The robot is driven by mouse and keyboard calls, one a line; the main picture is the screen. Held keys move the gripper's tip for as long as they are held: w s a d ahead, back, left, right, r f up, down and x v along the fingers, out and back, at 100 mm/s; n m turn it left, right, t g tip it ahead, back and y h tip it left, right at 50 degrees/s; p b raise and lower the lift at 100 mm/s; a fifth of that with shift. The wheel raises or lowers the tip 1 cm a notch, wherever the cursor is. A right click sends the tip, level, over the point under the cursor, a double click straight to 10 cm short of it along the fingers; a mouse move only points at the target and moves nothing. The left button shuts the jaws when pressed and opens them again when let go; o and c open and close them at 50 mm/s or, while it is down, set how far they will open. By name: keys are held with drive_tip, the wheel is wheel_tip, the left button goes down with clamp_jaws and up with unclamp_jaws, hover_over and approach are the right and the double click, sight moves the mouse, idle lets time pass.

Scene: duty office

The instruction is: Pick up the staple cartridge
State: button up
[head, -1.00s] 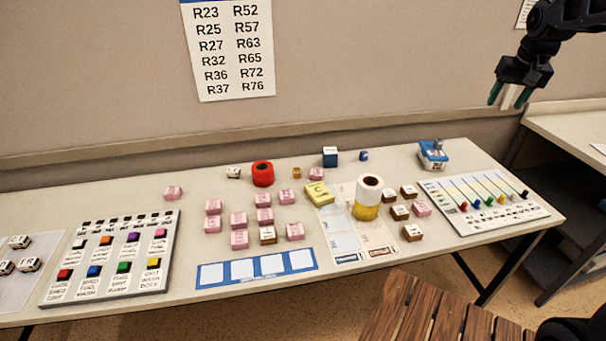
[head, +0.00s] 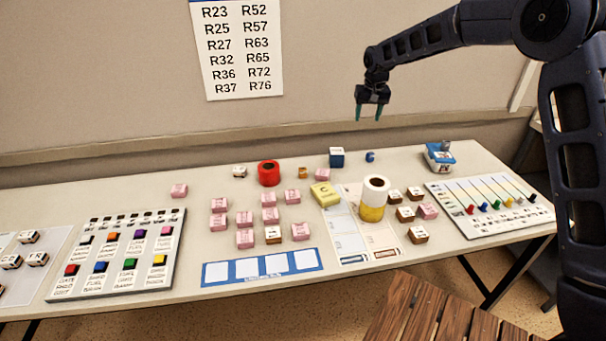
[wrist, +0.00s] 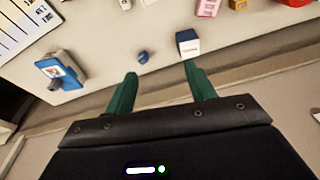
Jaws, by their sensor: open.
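My gripper (head: 368,115) is open and empty, fingers pointing down, in the air above the back edge of the table in the head view. Its green fingers (wrist: 160,72) show in the wrist view. A small blue piece (head: 370,156) lies on the table below the fingers; it also shows in the wrist view (wrist: 143,57). A dark blue box with a white labelled top (head: 336,158) stands just left of it, also in the wrist view (wrist: 187,44). Which one is the staple cartridge I cannot tell; the labels are too small to read.
A blue and white device (head: 439,156) stands to the right at the back. A panel with coloured pegs (head: 490,208) lies at the right.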

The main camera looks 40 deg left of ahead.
drive_tip(key=s+a+f+n, duration=0.1)
drive_tip(key=s+a+f, duration=0.4)
drive_tip(key=a+f, duration=0.45)
approach(303, 168)
drive_tip(key=shift+n+g, duration=0.3)
drive_tip(key=shift+n, duration=0.1)
drive_tip(key=f, duration=0.3)
drive_tip(key=w+f, duration=0.1)
drive_tip(key=f, duration=0.3)
drive_tip(key=a+f, duration=0.1)
drive_tip(key=f, duration=0.2)
drive_tip(key=shift+w+f, duration=0.2)
drive_tip(key=c, duration=1.1)
drive_tip(key=shift+o, duration=0.2)
drive_tip(key=shift+r, duration=0.1)
